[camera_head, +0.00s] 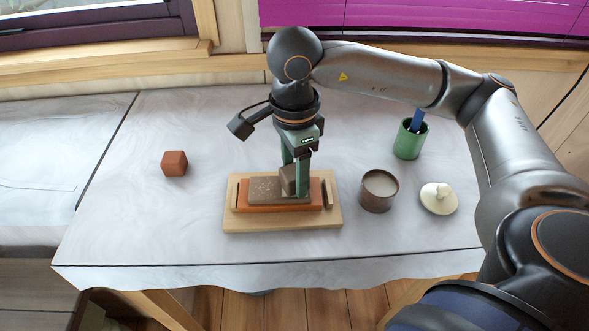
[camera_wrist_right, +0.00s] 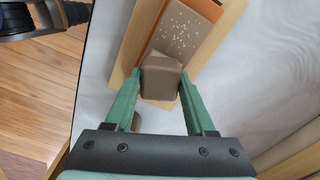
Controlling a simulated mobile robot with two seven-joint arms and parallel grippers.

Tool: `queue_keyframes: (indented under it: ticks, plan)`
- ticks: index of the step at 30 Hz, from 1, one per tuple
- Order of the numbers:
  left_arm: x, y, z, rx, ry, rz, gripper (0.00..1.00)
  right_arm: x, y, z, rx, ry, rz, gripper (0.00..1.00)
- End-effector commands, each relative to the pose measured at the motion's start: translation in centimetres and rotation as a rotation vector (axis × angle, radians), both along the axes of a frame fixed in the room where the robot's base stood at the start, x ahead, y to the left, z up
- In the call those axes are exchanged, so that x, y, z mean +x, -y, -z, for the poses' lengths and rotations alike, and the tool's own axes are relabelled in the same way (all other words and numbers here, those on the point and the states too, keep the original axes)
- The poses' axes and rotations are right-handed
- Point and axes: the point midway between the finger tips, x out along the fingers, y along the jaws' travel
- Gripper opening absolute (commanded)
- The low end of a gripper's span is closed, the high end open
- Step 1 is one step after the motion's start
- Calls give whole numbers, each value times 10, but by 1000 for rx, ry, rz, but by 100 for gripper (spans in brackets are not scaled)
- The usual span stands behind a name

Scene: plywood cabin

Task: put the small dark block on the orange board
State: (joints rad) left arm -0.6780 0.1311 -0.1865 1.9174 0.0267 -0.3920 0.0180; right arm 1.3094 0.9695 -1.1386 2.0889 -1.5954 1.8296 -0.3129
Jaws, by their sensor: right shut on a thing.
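The small dark block (camera_head: 287,179) is brown-grey and held between the green fingers of my right gripper (camera_head: 295,178). In the right wrist view the block (camera_wrist_right: 160,77) sits between the two fingertips. The orange board (camera_head: 270,208) lies on a light wooden tray (camera_head: 283,224), with a speckled brown slab (camera_head: 264,188) on top of it. The held block is over the right part of the slab and board. I cannot tell whether it touches the surface beneath. My left gripper is not in view.
A red-brown cube (camera_head: 174,163) stands on the table at left. Right of the tray are a brown cup (camera_head: 378,190), a cream lid with a knob (camera_head: 438,199) and a green holder (camera_head: 408,143) with a blue item. The table between cube and tray is clear.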

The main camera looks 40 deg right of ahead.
Motion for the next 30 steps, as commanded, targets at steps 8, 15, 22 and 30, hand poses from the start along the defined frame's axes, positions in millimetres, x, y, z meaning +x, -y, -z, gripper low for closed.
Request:
queue_keyframes:
  ticks: [8, 15, 22, 30]
  plan:
    - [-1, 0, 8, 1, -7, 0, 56, 0, 0, 6, 1, 0, 0, 0]
    - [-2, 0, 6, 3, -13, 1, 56, 0, 0, 3, 0, 0, 0, 82]
    - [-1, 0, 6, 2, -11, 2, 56, 0, 0, 3, 1, 0, 0, 85]
    - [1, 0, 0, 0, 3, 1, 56, 1, -1, -18, 2, 5, 0, 85]
